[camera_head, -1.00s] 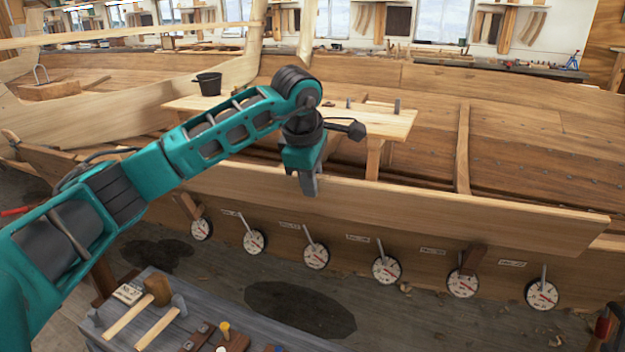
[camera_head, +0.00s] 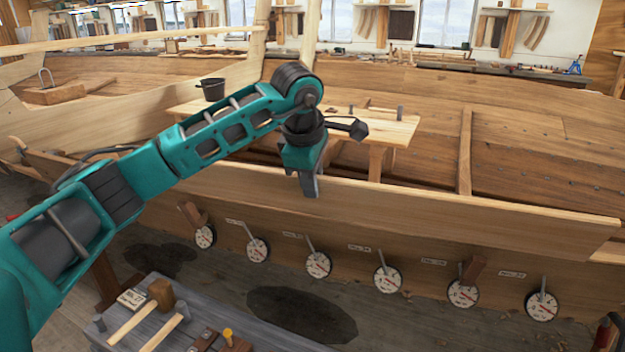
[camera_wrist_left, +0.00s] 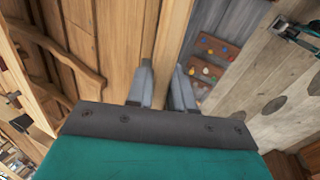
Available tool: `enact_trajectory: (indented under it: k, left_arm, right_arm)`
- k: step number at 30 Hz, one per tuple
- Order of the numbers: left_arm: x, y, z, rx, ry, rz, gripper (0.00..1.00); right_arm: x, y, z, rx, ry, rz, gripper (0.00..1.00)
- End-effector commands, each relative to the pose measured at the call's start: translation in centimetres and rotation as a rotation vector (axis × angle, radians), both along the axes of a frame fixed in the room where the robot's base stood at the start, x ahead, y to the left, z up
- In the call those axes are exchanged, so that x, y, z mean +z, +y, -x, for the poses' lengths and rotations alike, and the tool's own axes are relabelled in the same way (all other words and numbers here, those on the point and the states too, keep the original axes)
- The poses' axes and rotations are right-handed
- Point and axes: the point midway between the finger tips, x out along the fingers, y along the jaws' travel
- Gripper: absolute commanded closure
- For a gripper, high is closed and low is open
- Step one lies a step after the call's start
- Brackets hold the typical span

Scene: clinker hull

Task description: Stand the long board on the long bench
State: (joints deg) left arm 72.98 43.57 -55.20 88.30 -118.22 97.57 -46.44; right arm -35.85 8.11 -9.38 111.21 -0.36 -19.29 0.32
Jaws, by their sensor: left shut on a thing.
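The long board (camera_head: 440,209) is a pale plank on edge, running across the middle of the head view to the right. My left gripper (camera_head: 310,190) points down over its top edge and is shut on it. In the left wrist view the fingers (camera_wrist_left: 165,90) stand on both sides of the board (camera_wrist_left: 173,40). A light wooden bench (camera_head: 395,132), which looks like the long bench, stands behind the board. The board and my arm hide part of its lower side. My right gripper is not in view.
Below the board is a row of several round dials (camera_head: 388,279) with clamp-like handles. A black bucket (camera_head: 211,88) stands on the bench's left end. A grey table (camera_head: 100,325) with mallets (camera_head: 160,293) is at the front. The planked hull (camera_head: 560,135) lies behind.

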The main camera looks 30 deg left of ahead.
Motion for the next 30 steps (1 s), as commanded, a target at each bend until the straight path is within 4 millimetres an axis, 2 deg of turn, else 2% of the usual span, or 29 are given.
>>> enact_trajectory:
  k: [5, 30]
  left_arm:
    - [0.0, -0.1, 0.5, -0.002, -0.008, 0.001, 1.00]
    - [-2.1, -0.9, 6.0, 0.000, -0.008, 0.002, 1.00]
  right_arm:
    - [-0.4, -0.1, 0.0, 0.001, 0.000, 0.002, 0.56]
    - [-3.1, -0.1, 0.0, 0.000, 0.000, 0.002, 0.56]
